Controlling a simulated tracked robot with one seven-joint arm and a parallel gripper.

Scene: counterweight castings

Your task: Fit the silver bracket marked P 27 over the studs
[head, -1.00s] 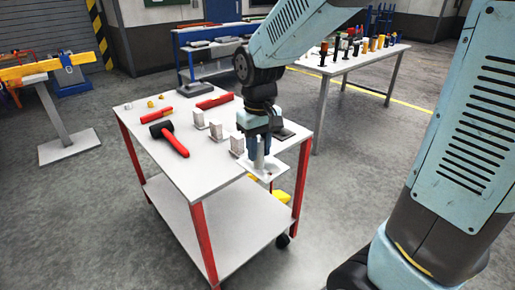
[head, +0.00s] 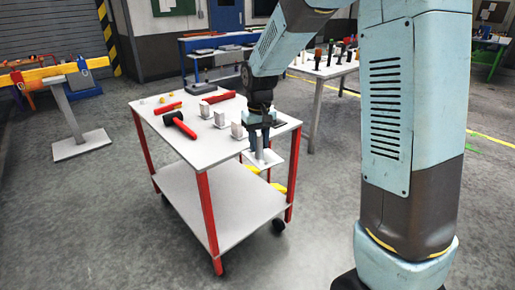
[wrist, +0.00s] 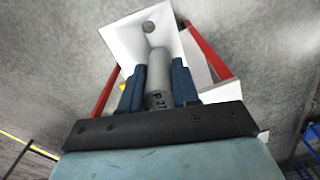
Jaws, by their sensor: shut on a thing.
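The silver bracket (wrist: 160,75) has a flat pale plate with a round hole near its far end and a grey upright post. The post carries the mark P 27 in the wrist view. My gripper (wrist: 158,88) has its two blue fingers shut on the post, one on each side. In the head view my gripper (head: 260,140) points down and holds the bracket (head: 266,159) level, just off the near right edge of the cart. I cannot make out the studs in either view.
A blue bench (head: 215,45) and a tool table (head: 322,70) stand behind. A yellow beam on a stand (head: 40,75) is at left. Floor in front is clear.

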